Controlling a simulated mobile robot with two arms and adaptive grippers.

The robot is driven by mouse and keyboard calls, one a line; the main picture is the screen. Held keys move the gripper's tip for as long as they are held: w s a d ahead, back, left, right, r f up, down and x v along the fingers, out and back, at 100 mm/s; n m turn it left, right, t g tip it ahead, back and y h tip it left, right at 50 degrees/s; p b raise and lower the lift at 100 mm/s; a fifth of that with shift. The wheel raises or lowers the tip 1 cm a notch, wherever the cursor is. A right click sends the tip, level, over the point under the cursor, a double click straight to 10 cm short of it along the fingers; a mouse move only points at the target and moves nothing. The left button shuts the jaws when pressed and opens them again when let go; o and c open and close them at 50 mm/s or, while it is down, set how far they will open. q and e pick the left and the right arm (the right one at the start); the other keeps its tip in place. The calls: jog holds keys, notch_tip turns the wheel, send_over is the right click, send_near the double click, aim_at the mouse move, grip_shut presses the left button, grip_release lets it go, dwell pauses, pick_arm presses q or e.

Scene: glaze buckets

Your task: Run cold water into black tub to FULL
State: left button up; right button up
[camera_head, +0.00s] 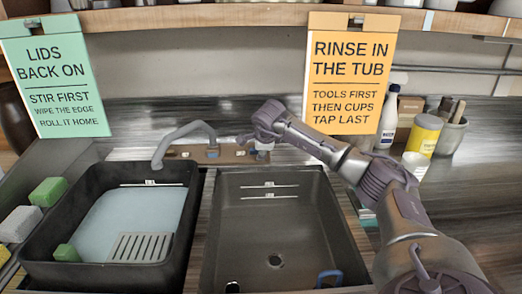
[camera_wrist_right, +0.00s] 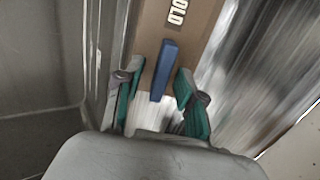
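The black tub (camera_head: 185,225) stands at the left in the head view, with pale blue water (camera_head: 130,215) inside. The water's far edge shows just below a white line mark (camera_head: 150,184) on the back wall; its lettering is too small to read. The grey spout (camera_head: 185,132) hangs over the tub's back edge, and I see no stream. My right gripper (camera_head: 252,142) is at the tap plate (camera_head: 215,155). In the right wrist view, its green-padded fingers (camera_wrist_right: 158,103) are open on either side of a blue lever (camera_wrist_right: 164,70), below partly visible "OLD" lettering. My left gripper is not in view.
A slatted grey piece (camera_head: 140,247) and a green block (camera_head: 66,253) are in the tub. Sponges (camera_head: 47,191) lie at its left. A bottle (camera_head: 388,125) and a yellow can (camera_head: 425,133) stand behind my right arm.

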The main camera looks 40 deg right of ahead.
jog(key=v, duration=1.2)
jog(key=shift+f, duration=0.1)
